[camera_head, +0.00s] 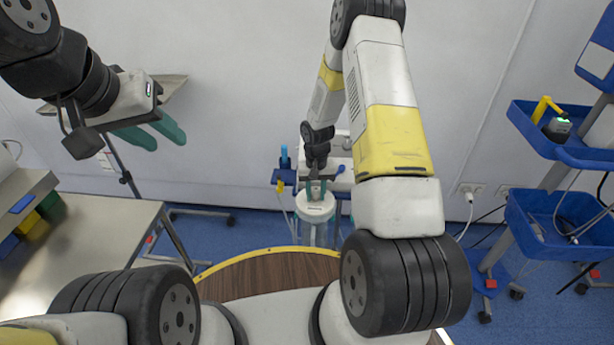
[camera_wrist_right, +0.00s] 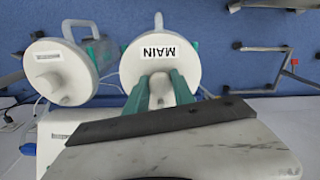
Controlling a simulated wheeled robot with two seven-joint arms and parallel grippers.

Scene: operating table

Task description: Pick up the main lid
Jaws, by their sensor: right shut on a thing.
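The main lid (camera_wrist_right: 140,68) is a round white disc marked MAIN with a raised grip in its middle. It shows in the right wrist view and, small, in the head view (camera_head: 316,210) on top of a clear canister (camera_head: 306,235). My right gripper (camera_wrist_right: 162,92) has its green fingers on both sides of the grip and is shut on it. In the head view my right gripper (camera_head: 316,188) reaches down to the lid from above. I cannot tell whether the lid is seated or slightly raised. My left gripper (camera_head: 166,140) is open and empty at the upper left.
A second white-lidded canister (camera_wrist_right: 58,72) stands beside the main one in the wrist view. A metal table (camera_head: 95,225) is at the left. A blue trolley with trays (camera_head: 545,215) stands at the right. A wooden round surface (camera_head: 265,275) lies in front.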

